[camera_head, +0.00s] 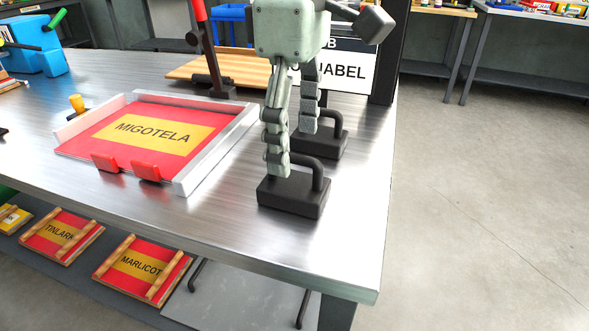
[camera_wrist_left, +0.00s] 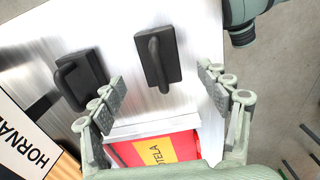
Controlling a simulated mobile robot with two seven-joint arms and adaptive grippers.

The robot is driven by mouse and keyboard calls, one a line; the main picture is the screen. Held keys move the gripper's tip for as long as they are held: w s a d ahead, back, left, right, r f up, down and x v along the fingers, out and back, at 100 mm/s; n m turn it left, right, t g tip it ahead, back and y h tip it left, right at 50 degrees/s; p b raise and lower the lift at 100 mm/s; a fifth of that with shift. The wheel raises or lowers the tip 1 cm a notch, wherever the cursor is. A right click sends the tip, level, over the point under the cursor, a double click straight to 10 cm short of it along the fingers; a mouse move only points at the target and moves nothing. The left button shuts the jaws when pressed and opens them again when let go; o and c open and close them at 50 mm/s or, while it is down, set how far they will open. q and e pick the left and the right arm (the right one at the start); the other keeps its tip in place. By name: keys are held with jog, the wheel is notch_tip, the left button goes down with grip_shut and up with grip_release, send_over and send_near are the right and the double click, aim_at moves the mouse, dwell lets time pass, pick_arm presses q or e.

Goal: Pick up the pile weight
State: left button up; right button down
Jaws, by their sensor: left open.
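Two black block weights with loop handles stand on the steel table. The near weight (camera_head: 292,198) is close to the table's right front part, and the far weight (camera_head: 322,143) stands behind it by the sign. My left gripper (camera_head: 292,150) is open, pointing down, with its fingers in front of and partly over both weights. In the left wrist view, the near weight (camera_wrist_left: 157,57) appears between the two spread fingers (camera_wrist_left: 162,76), and the far weight (camera_wrist_left: 82,78) lies outside, beyond the left finger. Whether a finger touches either weight cannot be told. My right gripper is not visible.
A tray (camera_head: 219,146) with a red and yellow MIGOTELA sheet lies left of the weights. A lettered white sign (camera_head: 350,72) stands behind them. A red lever (camera_head: 202,40) and wooden board (camera_head: 240,66) are further back. The tabletop's front right corner is clear.

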aim_at(294, 183)
pick_arm(q)
notch_tip(294, 183, down, 7)
jog(key=shift+r, duration=0.1)
grip_shut()
jog(key=shift+w+r, duration=0.1)
dwell(0.7)
